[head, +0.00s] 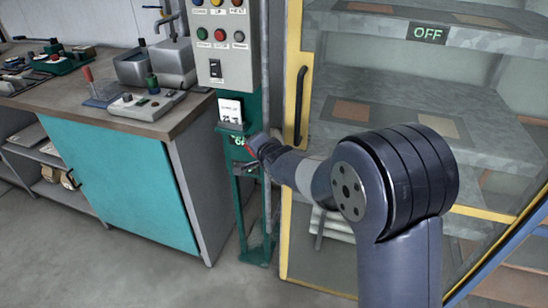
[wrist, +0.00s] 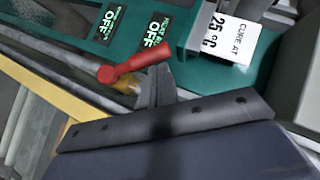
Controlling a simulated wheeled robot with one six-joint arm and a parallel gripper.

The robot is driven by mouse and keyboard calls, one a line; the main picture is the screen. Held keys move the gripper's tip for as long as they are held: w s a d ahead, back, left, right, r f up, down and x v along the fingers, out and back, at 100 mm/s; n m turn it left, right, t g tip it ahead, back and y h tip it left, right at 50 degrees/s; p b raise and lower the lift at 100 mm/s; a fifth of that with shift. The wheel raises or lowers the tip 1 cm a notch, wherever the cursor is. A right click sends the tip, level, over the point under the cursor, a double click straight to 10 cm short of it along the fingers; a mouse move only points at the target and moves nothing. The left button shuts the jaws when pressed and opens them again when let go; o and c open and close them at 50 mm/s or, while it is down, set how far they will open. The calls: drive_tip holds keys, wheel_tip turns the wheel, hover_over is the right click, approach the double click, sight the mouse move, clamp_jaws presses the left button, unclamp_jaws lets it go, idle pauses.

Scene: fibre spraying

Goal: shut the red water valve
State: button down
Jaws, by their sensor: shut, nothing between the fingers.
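The red water valve handle (wrist: 138,62) sits on a brass-coloured body on a grey pipe in the wrist view. The handle slants up to the right, across the line of the pipe. In the head view only a small red part of the handle (head: 250,151) shows beside the end of my arm. My gripper (wrist: 159,76) is shut and empty. Its fingertips are right by the handle's free right end, on its lower side; I cannot tell whether they touch it. In the head view the arm's end hides most of the valve.
A green stand (head: 258,250) carries a grey control box (head: 225,60), and a white "cure at 25 °C" card (wrist: 228,38) hangs there. Two green "OFF" displays (wrist: 152,40) are close behind the handle. A yellow-framed glass cabinet (head: 290,90) is right, a workbench (head: 130,190) left.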

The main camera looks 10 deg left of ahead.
sight(246, 149)
drive_tip(key=a+n+h+b, duration=0.1)
drive_tip(key=a+n+g+h+b, duration=0.1)
drive_tip(key=h+b, duration=0.1)
drive_tip(key=a+f+n+h+b, duration=0.1)
drive_tip(key=h+b, duration=0.1)
drive_tip(key=shift+a+f, duration=0.1)
drive_tip(key=shift+a, duration=0.15)
drive_tip(key=f+h, duration=0.1)
drive_tip(key=a+f+n+h+p, duration=0.1)
drive_tip(key=shift+a+f+g+h, duration=0.15)
drive_tip(key=shift+a+g+h, duration=0.15)
drive_tip(key=shift+h, duration=0.1)
idle(0.7)
